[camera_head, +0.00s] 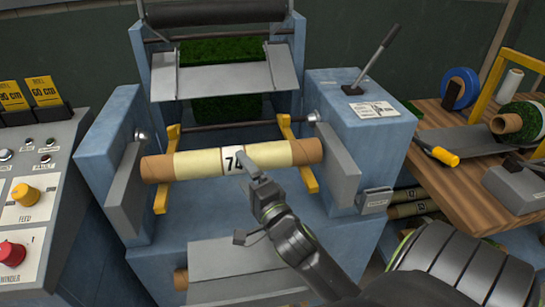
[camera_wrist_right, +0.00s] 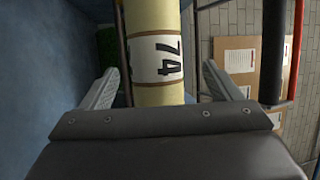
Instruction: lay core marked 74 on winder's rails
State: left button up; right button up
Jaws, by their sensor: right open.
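The core marked 74 (camera_head: 200,163) is a brown tube with cream wrapping and a white number band. In the head view it lies level across the winder's two yellow rails (camera_head: 161,197), between the grey side plates. It appears to rest on them. My right gripper (camera_head: 246,196) is open in front of the core's middle, and one finger covers part of the number. In the right wrist view the core (camera_wrist_right: 157,20) runs upright in the picture between the two spread fingers (camera_wrist_right: 160,90), with 74 readable. My left gripper is not in view.
The control panel (camera_head: 40,190) with yellow and red knobs stands at the left. A lever (camera_head: 378,55) rises from the winder's right housing. The wooden bench (camera_head: 470,175) at the right holds a turf roll, blue tape and a yellow-handled tool. More cores lie beneath it.

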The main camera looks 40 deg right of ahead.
jog(key=b+v, duration=0.2)
jog(key=v, duration=1.2)
